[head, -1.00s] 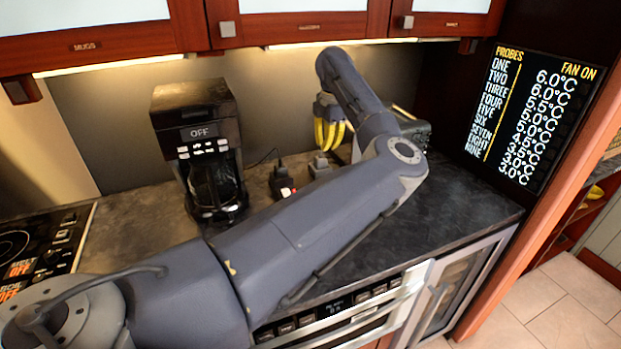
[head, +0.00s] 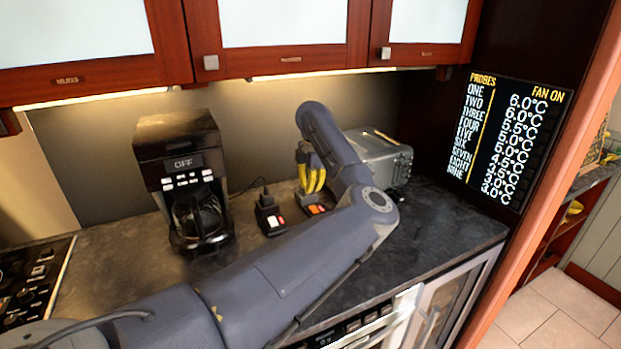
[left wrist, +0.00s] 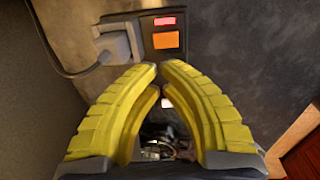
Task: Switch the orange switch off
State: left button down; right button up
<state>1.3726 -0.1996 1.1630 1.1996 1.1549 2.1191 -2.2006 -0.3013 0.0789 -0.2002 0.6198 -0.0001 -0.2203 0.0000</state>
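The orange switch (head: 316,209) is on a dark socket block on the counter, near the back wall. In the left wrist view the orange switch (left wrist: 166,40) lies just beyond my fingertips, with a red lit patch above it and a grey plug with a cable at its left. My left gripper (head: 311,186) has yellow fingers pointing down over this block. In the left wrist view the fingertips (left wrist: 158,70) meet, with nothing seen between them. I cannot tell whether they touch the block. My right gripper is not in view.
A second socket block (head: 271,219) with a black plug and a red and white switch stands to the left. A coffee maker (head: 186,175) reading OFF is further left. A toaster (head: 383,160) stands behind my arm. Cabinets (head: 290,35) hang above. The counter at right is clear.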

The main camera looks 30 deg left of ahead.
aim_at(308, 210)
pick_arm(q)
jog(key=f, duration=0.5)
jog(key=a+f, duration=0.1)
jog(key=f, duration=0.2)
jog(key=shift+w, duration=0.2)
